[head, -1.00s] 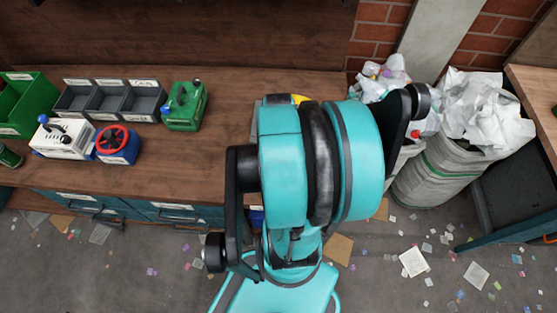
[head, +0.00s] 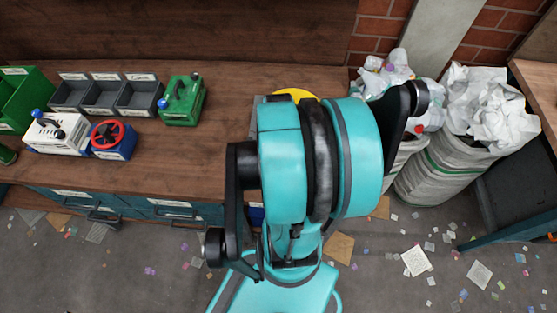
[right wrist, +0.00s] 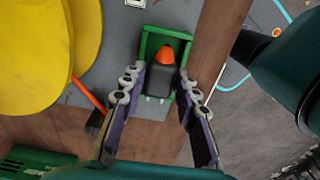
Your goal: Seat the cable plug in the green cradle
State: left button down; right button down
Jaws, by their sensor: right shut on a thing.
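The cable plug (right wrist: 160,80) is a dark block with an orange end, seen between the fingers of my right gripper (right wrist: 161,84) in the right wrist view. The gripper is shut on it. The green cradle (right wrist: 146,46) is a square green frame around and behind the plug's far end. The plug overlaps the frame in this view; I cannot tell whether it is seated or just above. In the head view my own arm hides the plug, cradle and right gripper. My left gripper is not in view.
Large yellow discs (right wrist: 40,50) stand left of the gripper, with an orange strand (right wrist: 88,94) beside them; yellow also shows in the head view (head: 293,93). A green box (head: 183,101), grey bins (head: 137,98) and a red-wheeled blue box (head: 113,153) stand on the bench's left.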

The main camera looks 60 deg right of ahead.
jog(key=shift+f+b, duration=0.5)
jog(key=shift+f, duration=0.1)
jog(key=shift+s+a+f+b, duration=0.15)
jog(key=shift+a+f+b, duration=0.1)
jog(key=shift+a+b, duration=0.1)
jog(key=c, duration=1.3)
grip_release()
jog(key=shift+c, duration=0.2)
jog(key=o, duration=0.3)
jog(key=shift+d+f, duration=0.1)
jog(key=shift+f, duration=0.05)
jog(key=shift+d, duration=0.2)
jog(key=shift+a, duration=0.1)
